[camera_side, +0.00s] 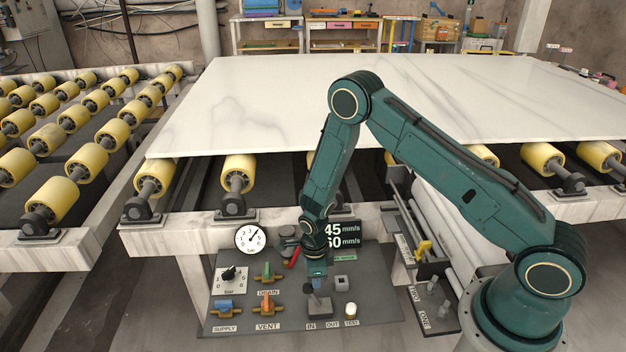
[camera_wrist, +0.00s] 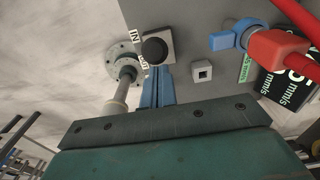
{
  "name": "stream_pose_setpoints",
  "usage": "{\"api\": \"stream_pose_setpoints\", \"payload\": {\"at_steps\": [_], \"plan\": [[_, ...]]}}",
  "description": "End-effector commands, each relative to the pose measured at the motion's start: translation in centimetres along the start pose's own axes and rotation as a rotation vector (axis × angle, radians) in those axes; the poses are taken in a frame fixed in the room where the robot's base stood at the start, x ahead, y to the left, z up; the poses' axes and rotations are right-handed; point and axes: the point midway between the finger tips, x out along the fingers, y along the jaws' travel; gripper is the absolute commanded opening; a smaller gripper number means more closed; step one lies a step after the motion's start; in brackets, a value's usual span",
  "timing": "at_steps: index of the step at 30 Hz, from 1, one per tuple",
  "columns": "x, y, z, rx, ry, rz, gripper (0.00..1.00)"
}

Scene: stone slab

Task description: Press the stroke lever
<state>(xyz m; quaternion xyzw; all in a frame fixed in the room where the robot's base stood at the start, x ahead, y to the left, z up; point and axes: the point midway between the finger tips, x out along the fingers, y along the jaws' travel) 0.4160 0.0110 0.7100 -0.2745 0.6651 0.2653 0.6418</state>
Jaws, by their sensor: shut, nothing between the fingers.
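The stroke lever (camera_side: 319,305) stands on the grey control panel (camera_side: 377,292) between the IN and OUT labels. In the wrist view it shows as a round black knob (camera_wrist: 155,50) on a square grey base. My gripper (camera_side: 318,284) points down just above the lever in the side view. In the wrist view its blue fingers (camera_wrist: 157,70) are closed together with nothing between them. Their tips are at the knob's near edge, and I cannot tell if they touch it. The lever's tilt is partly hidden by my gripper.
A white-topped TEST button (camera_side: 351,310) stands right of the lever. Left are an orange VENT valve (camera_side: 267,303), green DRAIN valve (camera_side: 267,272), blue SUPPLY valve (camera_side: 224,307) and a gauge (camera_side: 250,238). A speed display (camera_side: 342,236) sits behind. A marble slab (camera_side: 250,100) lies on rollers beyond.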

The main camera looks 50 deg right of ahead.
Motion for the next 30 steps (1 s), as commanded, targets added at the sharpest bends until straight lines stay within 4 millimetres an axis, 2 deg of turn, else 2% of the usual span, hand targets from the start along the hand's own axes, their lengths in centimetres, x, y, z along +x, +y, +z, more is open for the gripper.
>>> {"api": "stream_pose_setpoints", "payload": {"at_steps": [1, 5, 14, 30], "plan": [[-0.1, -0.1, 0.6, -0.006, -0.018, -0.004, 0.00], [-0.3, -0.1, -0.1, -0.005, -0.016, -0.003, 0.00], [-1.4, 0.0, -3.9, 0.003, -0.003, 0.000, 0.00], [-8.6, -0.1, -3.2, 0.000, -0.002, -0.002, 0.00]]}}
